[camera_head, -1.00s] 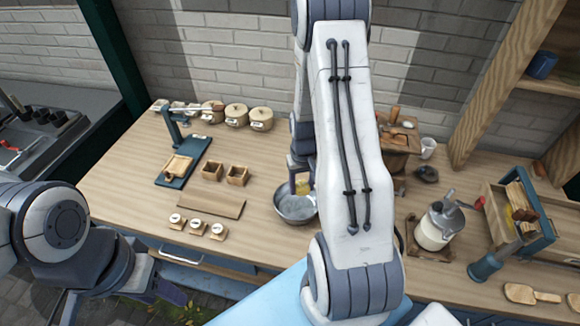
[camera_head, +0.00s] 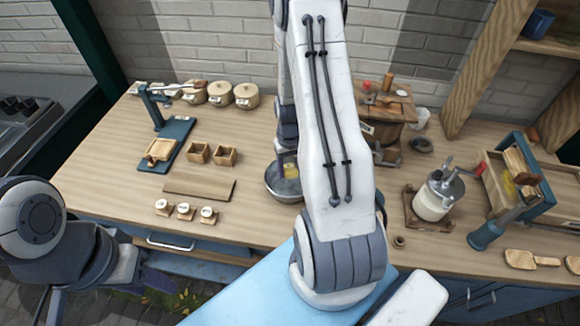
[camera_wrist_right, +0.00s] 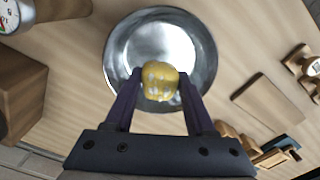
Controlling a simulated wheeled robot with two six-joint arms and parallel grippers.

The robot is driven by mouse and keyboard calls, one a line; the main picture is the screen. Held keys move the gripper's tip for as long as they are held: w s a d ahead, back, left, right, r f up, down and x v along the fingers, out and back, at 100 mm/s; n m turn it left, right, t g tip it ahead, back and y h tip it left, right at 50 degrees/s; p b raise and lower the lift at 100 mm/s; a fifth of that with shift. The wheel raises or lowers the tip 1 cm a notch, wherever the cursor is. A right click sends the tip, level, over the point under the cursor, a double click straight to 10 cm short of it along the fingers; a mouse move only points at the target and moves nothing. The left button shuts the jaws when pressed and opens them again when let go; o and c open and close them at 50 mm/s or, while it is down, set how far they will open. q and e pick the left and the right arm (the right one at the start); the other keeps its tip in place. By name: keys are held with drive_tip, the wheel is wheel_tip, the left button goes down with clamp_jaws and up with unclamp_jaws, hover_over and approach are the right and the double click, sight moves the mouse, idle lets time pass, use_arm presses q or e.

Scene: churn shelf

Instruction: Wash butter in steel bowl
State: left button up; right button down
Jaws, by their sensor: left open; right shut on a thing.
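The steel bowl (camera_head: 283,190) stands on the wooden worktop near its front edge, partly hidden behind my right arm in the head view. In the right wrist view the round bowl (camera_wrist_right: 128,45) lies under the gripper. My right gripper (camera_wrist_right: 160,84) is shut on a yellow lump of butter (camera_wrist_right: 160,76) with pale patches. The butter is over the bowl; I cannot tell if it touches the bottom.
A wooden board (camera_head: 199,187) and several small labelled blocks (camera_head: 184,211) lie left of the bowl. A metal-topped jar (camera_head: 438,195) and a wooden churn (camera_head: 386,115) stand at the right.

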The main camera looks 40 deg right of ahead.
drive_tip(key=shift+f+b, duration=1.8)
drive_tip(key=shift+f, duration=0.95)
drive_tip(key=shift+w+a, duration=0.25)
drive_tip(key=shift+s+d, duration=0.2)
drive_tip(key=shift+s, duration=0.05)
drive_tip(key=shift+w+a, duration=0.2)
drive_tip(key=shift+r, duration=0.1)
drive_tip(key=shift+r+p, duration=3.3)
drive_tip(key=shift+r, duration=0.4)
wheel_tip(320, 180, up, 4)
drive_tip(key=p, duration=0.3)
hover_over(288, 186)
